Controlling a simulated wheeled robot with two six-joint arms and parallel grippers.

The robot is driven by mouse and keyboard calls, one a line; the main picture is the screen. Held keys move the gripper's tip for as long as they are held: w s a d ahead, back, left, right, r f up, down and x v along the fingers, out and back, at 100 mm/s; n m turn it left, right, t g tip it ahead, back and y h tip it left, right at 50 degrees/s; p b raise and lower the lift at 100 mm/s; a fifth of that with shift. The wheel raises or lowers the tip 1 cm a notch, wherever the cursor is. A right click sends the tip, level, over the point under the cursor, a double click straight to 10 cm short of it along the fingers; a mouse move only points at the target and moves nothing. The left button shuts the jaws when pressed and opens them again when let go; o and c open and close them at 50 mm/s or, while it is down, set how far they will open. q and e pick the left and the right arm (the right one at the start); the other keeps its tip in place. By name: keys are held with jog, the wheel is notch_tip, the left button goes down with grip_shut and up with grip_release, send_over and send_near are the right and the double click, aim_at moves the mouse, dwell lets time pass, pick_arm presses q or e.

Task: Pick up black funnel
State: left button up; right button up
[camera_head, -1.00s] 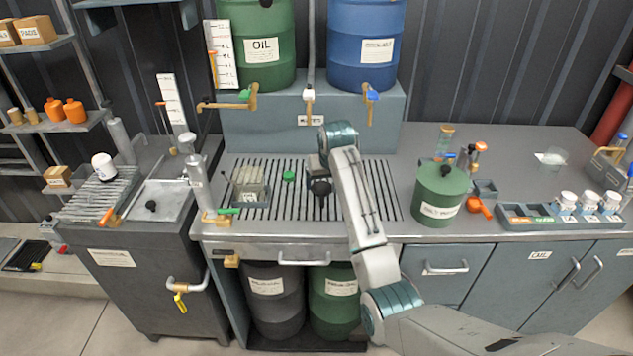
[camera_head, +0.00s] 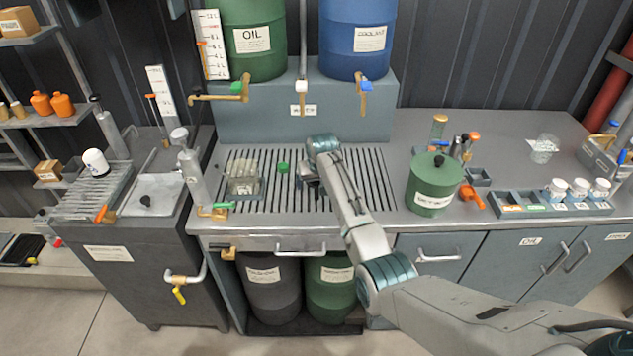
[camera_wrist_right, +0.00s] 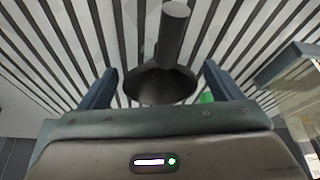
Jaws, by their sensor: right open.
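The black funnel is over the slatted drain grate (camera_head: 368,185) of the workbench. In the right wrist view the funnel (camera_wrist_right: 160,84) shows its dark wide cone nearer the wrist and its tubular stem pointing toward the top of the picture. My right gripper (camera_wrist_right: 159,68) is open, with one finger on each side of the funnel and a visible gap to both. In the head view my right gripper (camera_head: 310,172) is low over the grate and largely hides the funnel. My left gripper is not in view.
A small green cap (camera_head: 283,168) lies close left of the gripper. A clear container (camera_head: 244,182) stands farther left. A green canister (camera_head: 434,185) stands right of the grate, beside my forearm. Oil (camera_head: 253,40) and coolant (camera_head: 356,38) drums stand behind, with taps overhanging the bench.

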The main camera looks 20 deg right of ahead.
jog(key=shift+w+f, duration=0.25)
jog(key=shift+f, duration=0.45)
jog(key=c, duration=1.1)
jog(key=shift+o, duration=0.2)
jog(key=shift+r, duration=0.15)
